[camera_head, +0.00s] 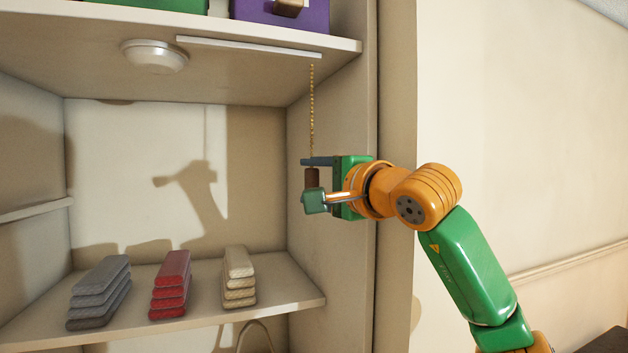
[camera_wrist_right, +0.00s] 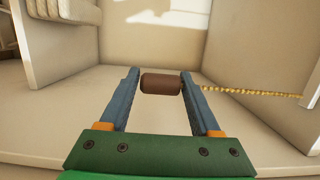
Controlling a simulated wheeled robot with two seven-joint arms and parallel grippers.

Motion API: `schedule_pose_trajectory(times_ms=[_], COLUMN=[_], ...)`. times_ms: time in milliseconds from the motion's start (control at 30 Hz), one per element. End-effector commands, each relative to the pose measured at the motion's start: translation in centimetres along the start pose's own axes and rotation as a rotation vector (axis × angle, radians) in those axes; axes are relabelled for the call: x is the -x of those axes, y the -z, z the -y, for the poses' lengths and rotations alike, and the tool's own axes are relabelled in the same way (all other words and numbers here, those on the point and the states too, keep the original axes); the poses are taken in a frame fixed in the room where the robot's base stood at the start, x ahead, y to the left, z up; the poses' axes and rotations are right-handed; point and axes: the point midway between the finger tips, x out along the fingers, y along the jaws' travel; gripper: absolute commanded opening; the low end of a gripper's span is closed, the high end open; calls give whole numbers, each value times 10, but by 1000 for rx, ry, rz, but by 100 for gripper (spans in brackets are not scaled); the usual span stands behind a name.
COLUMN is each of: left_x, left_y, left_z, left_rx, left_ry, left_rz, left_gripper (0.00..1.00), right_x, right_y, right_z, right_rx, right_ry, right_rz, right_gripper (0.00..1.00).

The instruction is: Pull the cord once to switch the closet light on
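A beaded gold pull cord (camera_head: 312,110) hangs from the underside of the upper shelf, with a brown knob (camera_head: 312,178) at its lower end. The closet light (camera_head: 154,56), a round white dome under that shelf, shows no glow. My right gripper (camera_head: 309,181) is at the knob, one finger above it beside the cord, the other below it. In the right wrist view the fingers stand wide apart, with the knob (camera_wrist_right: 161,84) lengthwise between their tips. Its ends are very close to both fingers; I cannot tell whether they touch. My left gripper is out of view.
Stacks of folded grey (camera_head: 100,293), red (camera_head: 171,285) and cream (camera_head: 239,277) cloths sit on the lower shelf (camera_head: 290,290). The closet's right side wall (camera_head: 345,110) is close to my right gripper. Free space lies left of the gripper, between the shelves.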

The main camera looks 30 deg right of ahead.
Motion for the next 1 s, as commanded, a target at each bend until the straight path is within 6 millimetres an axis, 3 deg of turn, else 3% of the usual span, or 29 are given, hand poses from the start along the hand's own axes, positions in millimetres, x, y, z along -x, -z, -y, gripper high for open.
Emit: schedule_pose_trajectory(times_ms=[33,133,733,1000], left_x=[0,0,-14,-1], left_y=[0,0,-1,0], left_z=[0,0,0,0], left_rx=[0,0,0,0], left_ry=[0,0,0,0], left_rz=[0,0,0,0], left_gripper=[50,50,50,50], right_x=[0,0,0,0], right_y=[0,0,0,0], right_z=[0,0,-16,-4], right_rx=[0,0,0,0], right_ry=[0,0,0,0], right_rz=[0,0,0,1], right_gripper=[49,23,23,23])
